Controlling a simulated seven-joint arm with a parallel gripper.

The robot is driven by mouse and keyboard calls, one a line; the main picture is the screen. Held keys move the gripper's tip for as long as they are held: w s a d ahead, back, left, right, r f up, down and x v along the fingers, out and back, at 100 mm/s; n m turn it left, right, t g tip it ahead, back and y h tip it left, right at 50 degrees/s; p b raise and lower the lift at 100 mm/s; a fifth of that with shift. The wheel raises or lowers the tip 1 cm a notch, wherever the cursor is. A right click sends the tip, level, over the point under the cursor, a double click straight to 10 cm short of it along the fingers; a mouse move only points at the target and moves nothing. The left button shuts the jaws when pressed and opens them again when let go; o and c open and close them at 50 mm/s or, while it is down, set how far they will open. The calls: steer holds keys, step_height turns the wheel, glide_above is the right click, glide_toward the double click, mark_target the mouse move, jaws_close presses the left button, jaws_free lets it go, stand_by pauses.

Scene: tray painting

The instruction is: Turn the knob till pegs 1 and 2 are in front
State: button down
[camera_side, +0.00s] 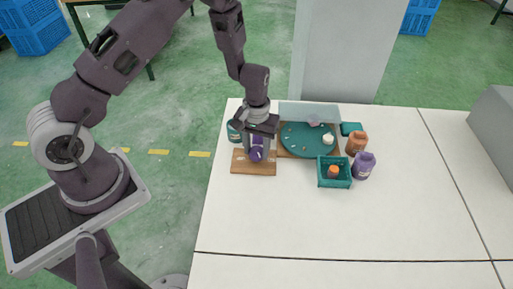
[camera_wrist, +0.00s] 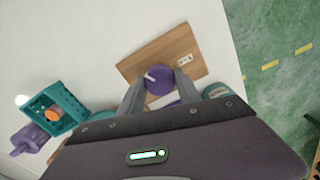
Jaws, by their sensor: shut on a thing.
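The purple knob (camera_wrist: 159,82) stands on a wooden board (camera_wrist: 150,55); a white pointer mark on its top points left in the wrist view. My gripper (camera_side: 258,149) is shut on the knob, with one finger on each side of it. In the side view the knob (camera_side: 256,155) shows just below the fingers on the board (camera_side: 240,167). A teal round turntable (camera_side: 297,145) lies right of the gripper. It carries several small pale pegs, a white piece (camera_side: 328,138) and a pinkish-grey piece (camera_side: 313,123). Peg numbers are too small to read.
A pale grey panel (camera_side: 310,111) stands behind the turntable. A teal crate (camera_side: 334,185) with an orange item in it, an orange jar (camera_side: 356,143) and a purple jar (camera_side: 363,167) stand to the right. A teal jar (camera_side: 234,131) is close left of the gripper. The front table is clear.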

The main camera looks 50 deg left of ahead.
mark_target(256, 150)
steer(key=n, duration=0.6)
steer(key=shift+n, duration=0.3)
steer(key=n, duration=0.5)
steer(key=shift+n, duration=0.4)
steer(key=c, duration=0.8)
jaws_free()
steer(key=shift+c, duration=0.2)
step_height(256, 150, up, 7)
steer(key=shift+r, duration=0.1)
